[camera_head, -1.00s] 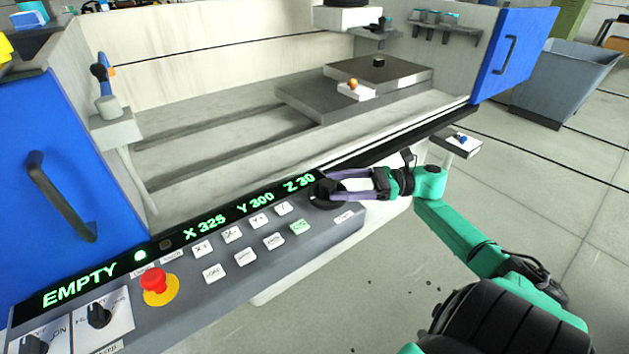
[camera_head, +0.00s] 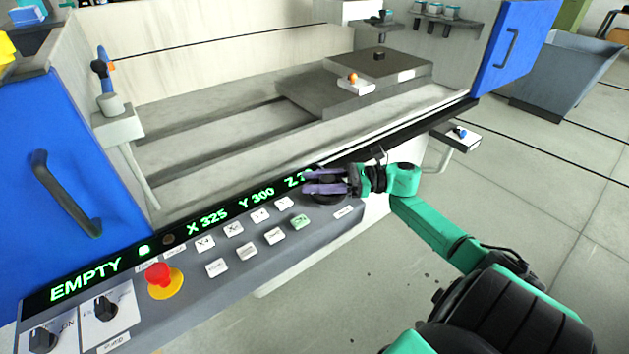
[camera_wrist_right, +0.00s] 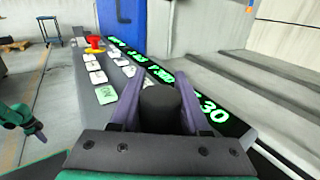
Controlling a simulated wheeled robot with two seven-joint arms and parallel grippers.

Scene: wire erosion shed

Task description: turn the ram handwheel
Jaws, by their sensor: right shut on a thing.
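The ram handwheel (camera_head: 330,200) is a dark round wheel at the right end of the control panel. In the right wrist view its black cylindrical grip (camera_wrist_right: 161,106) stands between two purple fingers. My right gripper (camera_head: 308,182) reaches over the handwheel from the right and is shut on it; the fingers hide part of the wheel in the head view. My left arm's end (camera_wrist_right: 34,128) shows small at the left edge of the right wrist view, too small to tell its jaws. The head view does not show it.
The sloping control panel (camera_head: 330,232) carries white keys, a red emergency button (camera_head: 158,275) and black knobs. Its green display (camera_head: 215,216) reads EMPTY, X 325, Y 300; my gripper covers the Z figure. The machine bed (camera_head: 215,150) lies behind. A small tray (camera_head: 462,137) sticks out at right.

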